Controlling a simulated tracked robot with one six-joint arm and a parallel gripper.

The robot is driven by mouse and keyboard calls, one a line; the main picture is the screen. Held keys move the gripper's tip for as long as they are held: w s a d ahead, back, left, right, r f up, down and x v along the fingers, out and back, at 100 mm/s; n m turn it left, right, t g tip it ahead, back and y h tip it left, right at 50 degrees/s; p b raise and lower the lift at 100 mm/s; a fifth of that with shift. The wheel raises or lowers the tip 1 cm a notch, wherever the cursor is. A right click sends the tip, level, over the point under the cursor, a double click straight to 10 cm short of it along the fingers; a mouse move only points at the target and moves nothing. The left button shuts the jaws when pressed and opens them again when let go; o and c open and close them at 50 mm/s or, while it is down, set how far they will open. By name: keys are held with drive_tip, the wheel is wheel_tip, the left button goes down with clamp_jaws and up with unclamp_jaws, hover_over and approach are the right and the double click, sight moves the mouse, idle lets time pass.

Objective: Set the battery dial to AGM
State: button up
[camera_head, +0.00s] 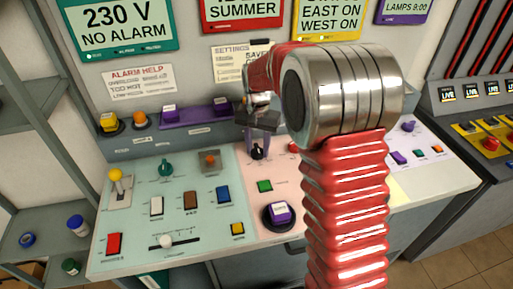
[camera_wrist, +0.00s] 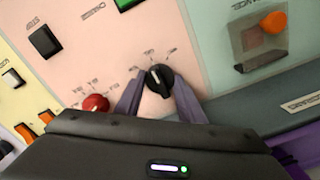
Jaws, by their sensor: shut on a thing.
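A black dial (camera_wrist: 158,80) sits on the pink panel, with a few small labels fanned around one side of it. The labels are too blurred to read, so I cannot tell which one the dial points at. My gripper (camera_wrist: 155,92) has its two purple fingers on either side of this dial, shut on it. In the head view the same dial (camera_head: 257,152) shows just below my gripper (camera_head: 258,139). A red knob (camera_wrist: 95,103) with its own small labels sits beside the dial, close to one finger.
An orange-topped control (camera_head: 209,160) is on the teal panel (camera_head: 130,255) to the left. A purple ledge piece (camera_head: 195,116) stands behind. My arm hides part of the right side.

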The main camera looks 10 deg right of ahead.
sight(257, 147)
drive_tip(key=n, duration=0.4)
drive_tip(key=shift+w+r+n, duration=0.1)
drive_tip(key=shift+w+n, duration=0.05)
drive_tip(key=shift+n, duration=0.15)
drive_tip(key=n, duration=0.4)
idle(0.4)
drive_tip(key=o, duration=1)
drive_tip(key=shift+o, duration=0.2)
wheel_tip(257, 147, up, 14)
drive_tip(key=shift+f, duration=0.2)
